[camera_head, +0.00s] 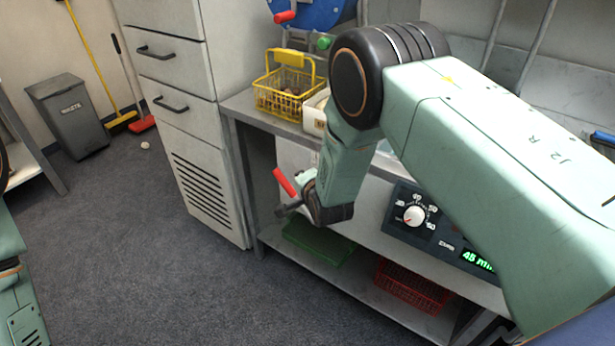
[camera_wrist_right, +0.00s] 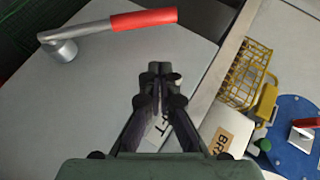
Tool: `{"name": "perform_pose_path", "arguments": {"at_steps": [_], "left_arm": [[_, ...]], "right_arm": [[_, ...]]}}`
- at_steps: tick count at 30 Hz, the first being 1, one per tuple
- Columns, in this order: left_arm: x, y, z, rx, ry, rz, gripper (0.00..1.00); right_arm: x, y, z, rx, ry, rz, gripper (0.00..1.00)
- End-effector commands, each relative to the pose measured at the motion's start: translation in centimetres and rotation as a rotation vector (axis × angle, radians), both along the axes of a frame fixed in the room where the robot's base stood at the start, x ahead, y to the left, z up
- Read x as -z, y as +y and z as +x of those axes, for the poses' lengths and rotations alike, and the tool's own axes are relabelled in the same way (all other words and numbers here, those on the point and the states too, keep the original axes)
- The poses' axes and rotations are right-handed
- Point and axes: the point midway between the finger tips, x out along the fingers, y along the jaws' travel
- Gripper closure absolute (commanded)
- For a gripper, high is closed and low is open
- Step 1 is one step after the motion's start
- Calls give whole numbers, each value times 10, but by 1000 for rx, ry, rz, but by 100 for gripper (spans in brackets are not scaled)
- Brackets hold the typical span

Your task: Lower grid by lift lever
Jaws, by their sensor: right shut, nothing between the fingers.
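The lift lever (camera_wrist_right: 142,21) has a red handle and a grey arm ending in a round hub, in the upper left of the right wrist view. It sticks out from a pale panel with a partly hidden label ending in "FT". In the head view its red handle (camera_head: 285,182) shows just left of my right wrist. My right gripper (camera_wrist_right: 160,68) is shut and empty, in front of the panel, apart from the lever in the wrist view. In the head view my wrist hides most of its fingers. My left gripper is out of view. I cannot make out the grid.
A yellow wire basket (camera_head: 270,101) with brown contents stands on the bench beside a blue round device (camera_head: 318,8). A control panel with a dial (camera_head: 414,216) is on the front. Green (camera_head: 318,243) and red (camera_head: 412,287) crates lie on the lower shelf.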

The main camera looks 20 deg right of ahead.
Motion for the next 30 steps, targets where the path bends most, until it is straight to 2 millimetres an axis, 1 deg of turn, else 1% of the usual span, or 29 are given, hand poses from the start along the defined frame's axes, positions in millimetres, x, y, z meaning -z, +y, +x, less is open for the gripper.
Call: {"name": "perform_pose_path", "arguments": {"at_steps": [1, 3, 9, 12, 18, 30], "left_arm": [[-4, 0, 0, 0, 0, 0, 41], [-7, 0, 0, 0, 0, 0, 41], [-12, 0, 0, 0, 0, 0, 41], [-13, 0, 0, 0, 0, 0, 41], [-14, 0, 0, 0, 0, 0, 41], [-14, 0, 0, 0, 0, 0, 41]], "right_arm": [[-7, 1, -7, -1, 1, -1, 100], [-14, 2, -15, 0, 0, -1, 100], [-28, 4, -36, 0, 1, 0, 100], [-32, 4, -43, 0, 1, 0, 100], [-35, 4, -48, 0, 0, 0, 100], [-34, 3, -48, 0, 0, -1, 100]]}}
